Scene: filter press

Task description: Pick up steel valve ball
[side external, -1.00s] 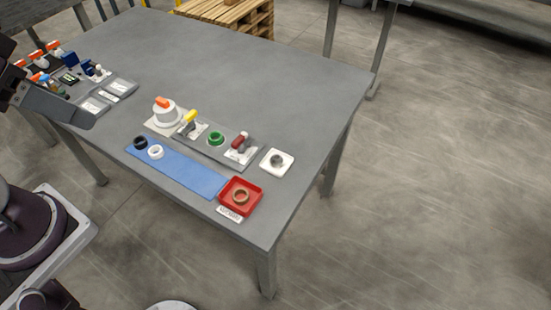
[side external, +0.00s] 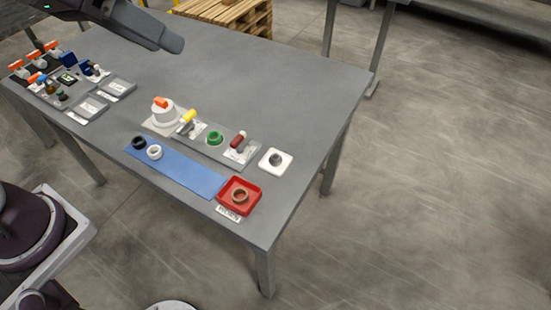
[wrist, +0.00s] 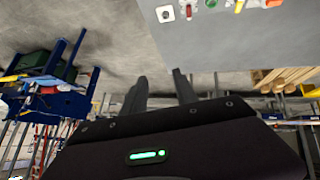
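The steel valve ball (side external: 277,158) appears as a small grey round piece on a white square pad (side external: 288,164), near the table's right edge. The pad with a grey centre also shows at the top of the wrist view (wrist: 165,14). My gripper (side external: 174,45) is high over the back left of the table, far from the ball. In the wrist view my gripper's two fingers (wrist: 160,80) stand apart with nothing between them.
Left of the pad stand a dark-red-handled valve (side external: 238,143), a green ring (side external: 215,138), a yellow-handled valve (side external: 189,118) and a white housing (side external: 164,113). A blue mat (side external: 185,172) and red tray (side external: 253,207) lie in front. The table's back right is clear.

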